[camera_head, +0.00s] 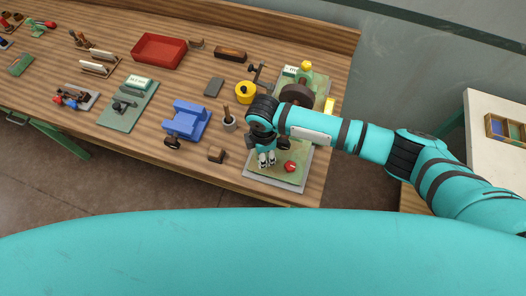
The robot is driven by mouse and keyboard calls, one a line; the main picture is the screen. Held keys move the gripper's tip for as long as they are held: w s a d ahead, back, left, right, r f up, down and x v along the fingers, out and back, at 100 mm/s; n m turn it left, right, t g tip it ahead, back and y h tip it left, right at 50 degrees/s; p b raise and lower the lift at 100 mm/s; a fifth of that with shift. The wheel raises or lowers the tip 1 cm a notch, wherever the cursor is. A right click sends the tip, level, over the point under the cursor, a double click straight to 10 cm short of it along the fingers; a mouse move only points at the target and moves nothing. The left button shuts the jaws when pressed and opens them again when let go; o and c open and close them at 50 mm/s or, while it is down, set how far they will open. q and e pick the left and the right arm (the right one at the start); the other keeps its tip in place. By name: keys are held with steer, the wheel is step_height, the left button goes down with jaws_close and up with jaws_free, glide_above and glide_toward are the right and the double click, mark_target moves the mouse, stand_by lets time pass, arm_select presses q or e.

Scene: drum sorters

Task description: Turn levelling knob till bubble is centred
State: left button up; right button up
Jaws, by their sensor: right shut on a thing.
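My right gripper (267,161) is low over the front part of a green-topped grey base plate (257,180) at the table's right end. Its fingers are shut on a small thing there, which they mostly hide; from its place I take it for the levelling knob. A red round knob (290,167) stands on the same plate, just right of the fingers and apart from them. A dark drum (295,92) stands behind my arm, with a small yellow part (329,105) at its right. I cannot make out a bubble. My left gripper is not in view.
A blue vice-like block (186,120), a small cup with a handle in it (229,122) and a yellow round thing (245,92) stand left of my gripper. A red tray (158,50) lies further back. A white side table (490,125) stands at the right.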

steer(key=m, duration=0.7)
steer(key=shift+r, duration=0.1)
stand_by(0.5)
steer(key=o, duration=1.2)
step_height(320, 180, up, 12)
steer(key=shift+s, duration=0.15)
